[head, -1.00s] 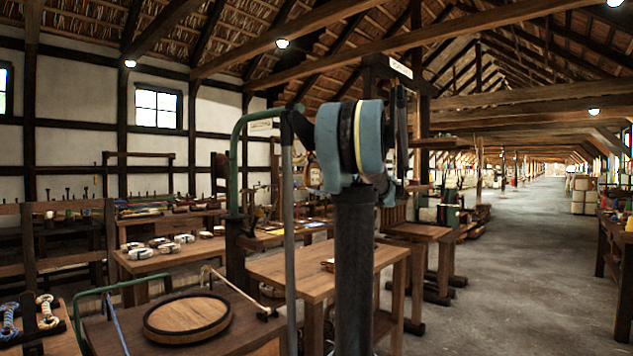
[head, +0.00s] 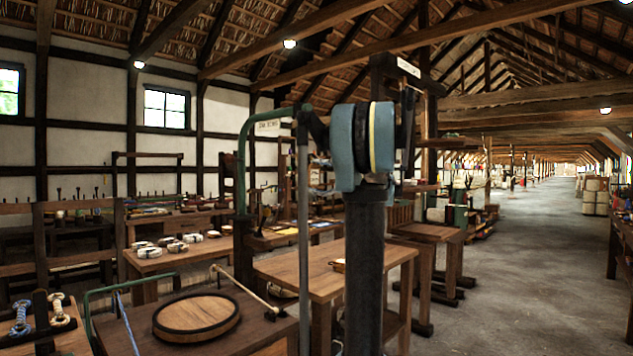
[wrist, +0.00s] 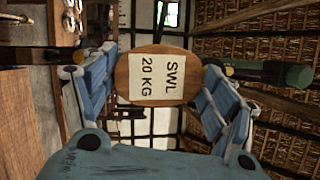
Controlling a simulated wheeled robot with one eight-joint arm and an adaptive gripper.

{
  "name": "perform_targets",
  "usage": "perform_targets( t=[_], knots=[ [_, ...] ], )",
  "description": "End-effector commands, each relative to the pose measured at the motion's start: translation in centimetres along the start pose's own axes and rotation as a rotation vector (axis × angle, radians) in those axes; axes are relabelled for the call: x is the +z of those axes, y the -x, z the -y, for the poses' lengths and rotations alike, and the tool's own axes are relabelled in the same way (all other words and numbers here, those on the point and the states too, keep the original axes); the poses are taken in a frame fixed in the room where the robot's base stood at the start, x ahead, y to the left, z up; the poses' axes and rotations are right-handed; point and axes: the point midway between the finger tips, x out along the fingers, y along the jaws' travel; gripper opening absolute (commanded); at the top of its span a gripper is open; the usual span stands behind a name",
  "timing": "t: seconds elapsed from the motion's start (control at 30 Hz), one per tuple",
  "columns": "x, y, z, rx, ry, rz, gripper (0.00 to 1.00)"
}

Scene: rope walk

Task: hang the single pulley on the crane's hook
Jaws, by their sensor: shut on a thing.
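In the wrist view, my gripper (wrist: 153,88) has its two blue fingers closed on the sides of the single pulley (wrist: 126,75). The pulley shows a rounded wooden face with a white label reading "SWL 20 KG". In the head view, my arm hides the gripper, and I cannot make out the pulley clearly. The crane (head: 242,160) is a green post with a curved green jib reaching right, behind my arm. A green tube (wrist: 288,75) with dark parts shows right of the fingers in the wrist view, apart from the pulley. I cannot make out the hook.
A bench with a round wooden lid (head: 197,314) stands at the front left. A bare-topped wooden table (head: 325,268) is behind my arm. Another bench (head: 150,262) holds several pale blocks. The floor (head: 520,260) is open along the aisle to the right.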

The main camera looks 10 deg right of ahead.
Motion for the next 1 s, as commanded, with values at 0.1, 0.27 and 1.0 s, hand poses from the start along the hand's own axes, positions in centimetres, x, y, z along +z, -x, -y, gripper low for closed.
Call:
perform_targets(
  t=[0.1,0.27,1.0],
  knots=[
    [-0.1,-0.5,-0.1,0.000,0.000,0.001,0.35],
    [-0.4,-1.0,-0.2,-0.001,0.000,0.000,0.35],
    [-1.4,-3.4,-1.6,0.000,0.000,0.001,0.35]
  ],
)
